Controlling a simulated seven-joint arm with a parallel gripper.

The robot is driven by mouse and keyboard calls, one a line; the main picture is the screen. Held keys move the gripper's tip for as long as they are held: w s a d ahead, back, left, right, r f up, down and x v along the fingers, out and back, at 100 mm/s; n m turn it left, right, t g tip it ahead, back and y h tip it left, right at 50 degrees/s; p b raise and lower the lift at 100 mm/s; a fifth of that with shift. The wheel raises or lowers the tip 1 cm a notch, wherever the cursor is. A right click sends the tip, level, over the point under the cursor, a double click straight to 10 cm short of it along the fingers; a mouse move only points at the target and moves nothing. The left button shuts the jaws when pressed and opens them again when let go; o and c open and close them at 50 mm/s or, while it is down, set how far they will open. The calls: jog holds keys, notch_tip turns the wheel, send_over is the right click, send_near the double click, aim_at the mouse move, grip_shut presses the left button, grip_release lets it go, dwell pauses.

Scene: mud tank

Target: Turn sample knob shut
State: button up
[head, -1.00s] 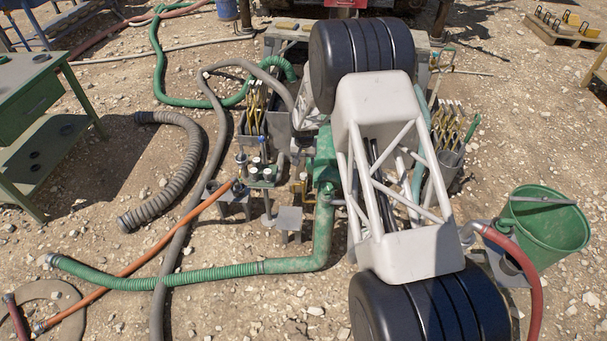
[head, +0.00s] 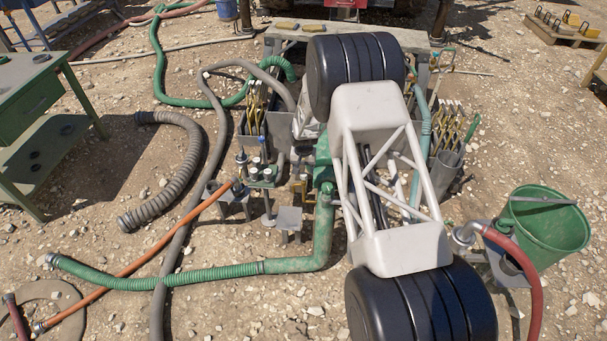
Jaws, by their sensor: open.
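I cannot make out the sample knob for certain in the head view; it may be too small or hidden behind my arm. Small fittings with blue and pale tops (head: 258,168) stand left of a green pipe body (head: 323,215). My large arm links cover the middle of the view and hide much of the tank. A pale grey part, likely my wrist, shows at the left of the upper joint, over the tank. My gripper's fingers do not show clearly.
A green bucket (head: 545,228) stands at the right beside a red hose (head: 530,285). A green ribbed hose (head: 180,276), an orange hose (head: 140,262) and grey hoses (head: 180,185) cross the gravel at left. A green bench (head: 35,95) stands far left.

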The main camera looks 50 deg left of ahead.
aim_at(304, 175)
jog(key=shift+f, duration=1.8)
jog(key=c, duration=0.9)
